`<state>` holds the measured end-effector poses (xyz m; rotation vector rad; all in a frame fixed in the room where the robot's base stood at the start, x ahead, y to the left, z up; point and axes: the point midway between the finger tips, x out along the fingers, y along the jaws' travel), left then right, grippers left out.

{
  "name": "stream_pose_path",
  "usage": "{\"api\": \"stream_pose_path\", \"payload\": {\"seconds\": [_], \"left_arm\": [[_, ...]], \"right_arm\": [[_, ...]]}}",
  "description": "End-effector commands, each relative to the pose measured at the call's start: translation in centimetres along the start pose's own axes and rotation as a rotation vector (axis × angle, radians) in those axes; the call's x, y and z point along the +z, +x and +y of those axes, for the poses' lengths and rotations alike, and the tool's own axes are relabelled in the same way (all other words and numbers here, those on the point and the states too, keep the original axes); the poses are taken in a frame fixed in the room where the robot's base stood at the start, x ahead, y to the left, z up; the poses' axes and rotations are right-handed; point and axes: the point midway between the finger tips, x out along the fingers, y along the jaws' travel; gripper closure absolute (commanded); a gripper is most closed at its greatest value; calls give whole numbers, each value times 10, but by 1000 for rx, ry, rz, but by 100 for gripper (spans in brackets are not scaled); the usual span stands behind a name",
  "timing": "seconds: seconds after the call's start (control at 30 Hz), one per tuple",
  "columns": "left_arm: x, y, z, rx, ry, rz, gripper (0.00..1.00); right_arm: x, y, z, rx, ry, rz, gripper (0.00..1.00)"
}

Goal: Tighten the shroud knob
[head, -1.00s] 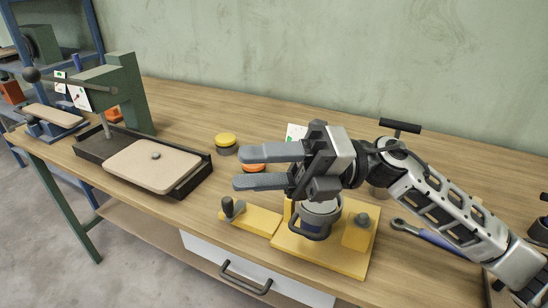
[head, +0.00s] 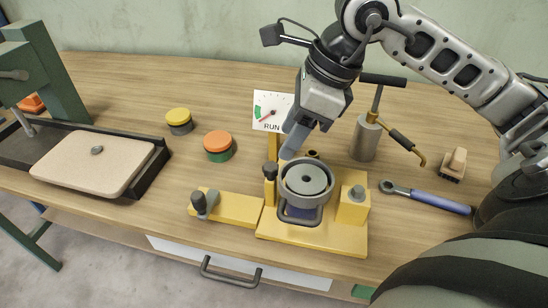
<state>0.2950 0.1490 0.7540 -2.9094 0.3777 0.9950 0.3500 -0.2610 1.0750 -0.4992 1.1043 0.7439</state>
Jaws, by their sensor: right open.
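A yellow fixture (head: 285,239) stands near the table's front edge and holds a round grey cup-like part (head: 308,179) with a dark handle loop at its front. Three dark knobs show on the fixture: one on an upright post (head: 270,171) left of the cup, one on the left yellow arm (head: 205,204), and one on the right block (head: 357,193). I cannot tell which is the shroud knob. My right gripper (head: 294,146) points down, open, just above and behind the cup, near the post knob. Its far finger is partly hidden. My left gripper is not in view.
A gauge card reading RUN (head: 272,111) stands behind the fixture. Orange (head: 217,146) and yellow (head: 179,121) buttons lie to the left, beyond them a tray with a beige board (head: 95,163).

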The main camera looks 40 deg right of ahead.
Motion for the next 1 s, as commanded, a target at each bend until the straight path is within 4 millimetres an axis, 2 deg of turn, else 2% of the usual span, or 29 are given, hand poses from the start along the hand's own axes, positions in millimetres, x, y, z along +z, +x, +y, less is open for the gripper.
{"api": "stream_pose_path", "payload": {"seconds": [0.1,0.3,0.5,0.77,0.93,1.0], "left_arm": [[-2,-2,0,0,1,1,67],[-4,-3,0,-1,2,4,67],[-6,-1,-2,-3,4,8,67],[-9,0,-3,-6,5,14,67],[-8,1,-3,-6,5,12,67],[-8,0,-3,-6,5,12,67]], "right_arm": [[0,26,1,7,0,0,53],[1,56,1,5,2,-1,53],[1,68,0,2,1,-2,53],[0,69,0,1,1,-2,53],[0,69,0,1,1,-2,98],[0,69,0,1,1,-2,98]]}}
